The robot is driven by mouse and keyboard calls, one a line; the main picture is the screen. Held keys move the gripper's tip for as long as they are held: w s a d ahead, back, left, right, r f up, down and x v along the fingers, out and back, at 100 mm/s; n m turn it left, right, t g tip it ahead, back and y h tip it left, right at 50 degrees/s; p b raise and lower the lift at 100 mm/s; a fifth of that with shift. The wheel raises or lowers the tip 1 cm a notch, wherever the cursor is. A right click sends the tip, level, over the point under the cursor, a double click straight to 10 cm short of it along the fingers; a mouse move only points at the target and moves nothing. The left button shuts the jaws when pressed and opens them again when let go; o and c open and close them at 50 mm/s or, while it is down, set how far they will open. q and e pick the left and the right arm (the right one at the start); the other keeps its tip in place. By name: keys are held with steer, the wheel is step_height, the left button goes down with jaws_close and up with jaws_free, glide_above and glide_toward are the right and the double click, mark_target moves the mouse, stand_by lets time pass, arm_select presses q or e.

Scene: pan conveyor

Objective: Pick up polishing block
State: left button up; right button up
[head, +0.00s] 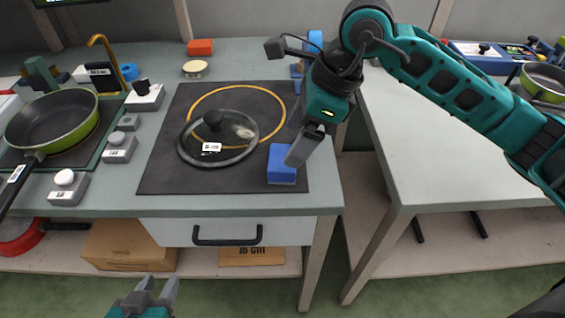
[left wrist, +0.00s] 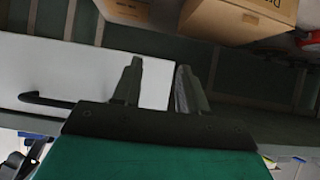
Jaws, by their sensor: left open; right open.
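A blue block (head: 282,166), which I take for the polishing block, lies on the right front part of the dark mat (head: 165,170). My right gripper (head: 303,150) is open and points down at the block's right side. Its fingers overlap the block's right edge in the head view, and I cannot tell whether they touch it. My left gripper (head: 158,292) is open and empty, low in front of the bench drawer. It also shows open in the left wrist view (left wrist: 157,78).
A glass lid (head: 190,152) with a black knob lies on the mat, left of the block. A green pan (head: 58,122) stands at the left. An orange block (head: 200,47) lies at the back. A gap separates the bench from the right table (head: 440,150), largely clear.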

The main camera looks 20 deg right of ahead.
steer(key=x, duration=0.5)
steer(key=c, duration=0.7)
